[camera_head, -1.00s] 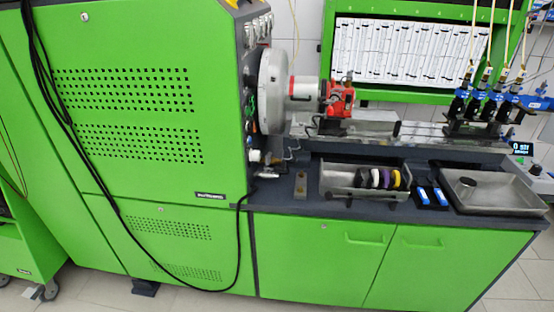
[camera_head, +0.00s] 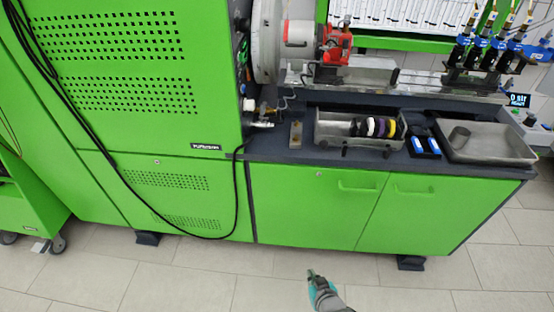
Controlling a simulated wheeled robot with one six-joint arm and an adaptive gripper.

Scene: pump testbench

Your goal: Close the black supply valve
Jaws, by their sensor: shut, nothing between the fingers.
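The black supply valve cannot be picked out for certain at this size. A small cluster of pipe fittings (camera_head: 262,118), with a white round part and a metal end, sits at the right side of the green cabinet, just above the dark worktop. My gripper (camera_head: 311,273) shows at the bottom of the picture, in front of the lower green doors and over the tiled floor. It is shut and empty, well below and apart from the fittings.
A metal tray of coloured rings (camera_head: 352,142), blue-and-black items (camera_head: 424,146) and a wide metal tray (camera_head: 500,147) lie on the worktop. A black cable (camera_head: 98,148) hangs across the green cabinet (camera_head: 120,120). The floor in front is clear.

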